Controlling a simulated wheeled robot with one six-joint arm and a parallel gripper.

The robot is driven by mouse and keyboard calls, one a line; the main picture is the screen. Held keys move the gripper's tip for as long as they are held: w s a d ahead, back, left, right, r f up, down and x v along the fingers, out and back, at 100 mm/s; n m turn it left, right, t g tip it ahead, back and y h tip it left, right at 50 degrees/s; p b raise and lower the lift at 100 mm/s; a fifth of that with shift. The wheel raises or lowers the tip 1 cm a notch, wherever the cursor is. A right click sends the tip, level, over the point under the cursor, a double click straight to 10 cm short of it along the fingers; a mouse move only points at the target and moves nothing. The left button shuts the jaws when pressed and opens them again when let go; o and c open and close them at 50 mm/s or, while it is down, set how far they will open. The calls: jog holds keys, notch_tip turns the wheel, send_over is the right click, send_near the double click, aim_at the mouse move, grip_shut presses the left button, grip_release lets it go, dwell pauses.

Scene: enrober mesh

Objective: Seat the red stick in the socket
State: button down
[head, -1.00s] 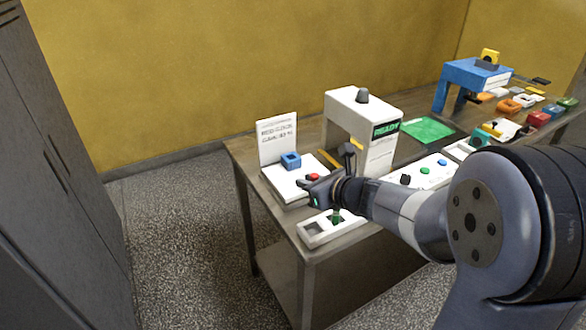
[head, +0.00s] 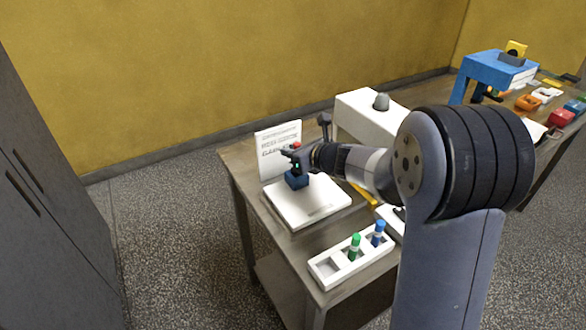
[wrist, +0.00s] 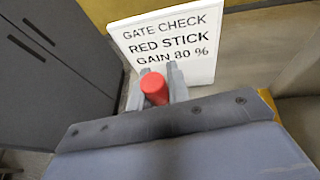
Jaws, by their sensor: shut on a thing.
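The red stick (head: 295,145) is upright in my gripper (head: 294,158), at the blue socket (head: 297,181) on a white plate (head: 307,207). In the wrist view the red stick's round top (wrist: 155,88) shows between the two grey fingers of my gripper (wrist: 157,86), which are shut on it. The stick's lower end is hidden by the gripper in both views. I cannot tell whether it is above the socket or inside it. The wrist view does not show the socket.
A sign (head: 278,143) reading "RED STICK" stands just behind the socket. A white rack (head: 326,266) at the front holds a green stick (head: 354,246) and a blue stick (head: 378,234); its left slot is empty. A white arch (head: 358,112) stands to the right.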

jog(key=shift+f+b, duration=0.4)
jog(key=shift+f, duration=1.85)
jog(key=shift+f, duration=0.2)
jog(key=c, duration=1.3)
grip_release()
jog(key=shift+c, duration=0.2)
jog(key=shift+r, duration=0.15)
jog(key=shift+r, duration=0.2)
jog(key=v, duration=1.2)
jog(key=shift+f, duration=0.15)
